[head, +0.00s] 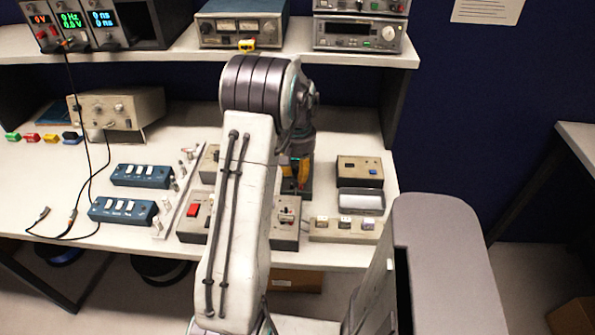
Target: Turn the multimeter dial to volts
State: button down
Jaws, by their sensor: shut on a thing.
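My arm reaches forward over the bench and bends down at its dark wrist. My gripper (299,172) points down at a small dark device with yellow-orange edges, which I take to be the multimeter (294,189). The multimeter sits on the bench just right of my white forearm, which hides part of it. The gripper's fingers are small and dark here, and they are closed at the multimeter's face, on what looks like its dial. The dial itself and its marks are hidden, so its setting cannot be read.
A grey box with a blue button (360,170) stands close on the right. A box with a red switch (194,211) and blue switch strips (124,210) lie left. The shelf (405,59) behind carries instruments. Black cables (82,190) hang at far left.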

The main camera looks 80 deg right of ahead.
aim_at(298, 171)
jog(key=shift+a+f, duration=0.15)
jog(key=c, duration=0.9)
grip_release()
jog(key=shift+c, duration=0.2)
jog(key=shift+r, duration=0.2)
notch_tip(298, 171, up, 12)
jog(key=shift+f, duration=0.1)
